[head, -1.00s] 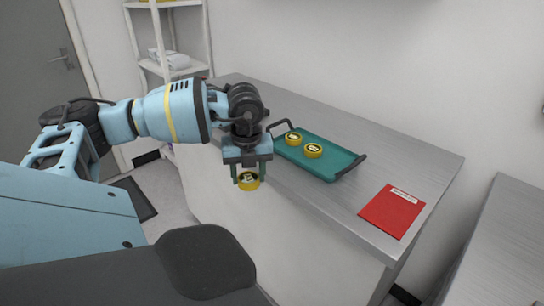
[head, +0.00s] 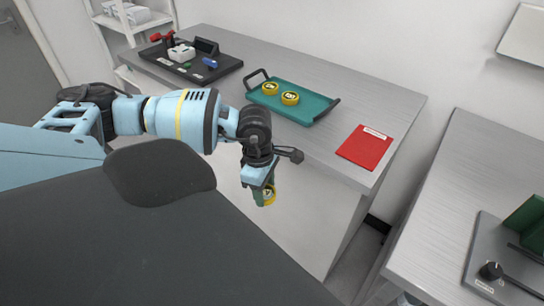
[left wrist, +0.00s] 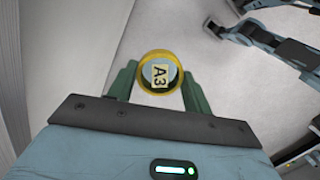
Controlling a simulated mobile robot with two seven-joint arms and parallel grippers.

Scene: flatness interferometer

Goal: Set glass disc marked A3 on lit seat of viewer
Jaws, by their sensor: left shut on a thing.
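My left gripper (head: 264,194) is shut on a yellow-rimmed glass disc (head: 270,195), held in front of the near side of the steel bench, below its top. In the left wrist view the disc (left wrist: 160,72) sits between the two green fingers and its label reads A3. Two similar yellow-rimmed discs, one on the left (head: 270,88) and one on the right (head: 290,98), lie on the teal tray; their marks are too small to read. A grey device (head: 485,262) with a green part and black knob shows partly at the right edge; I cannot tell whether it is the viewer. No lit seat shows.
The teal tray (head: 310,108) with dark handles stands on the steel bench (head: 335,85). A red folder (head: 365,147) lies near its right end. A black tray (head: 160,60) with small tools is at the back left. A gap separates the right-hand bench (head: 450,190).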

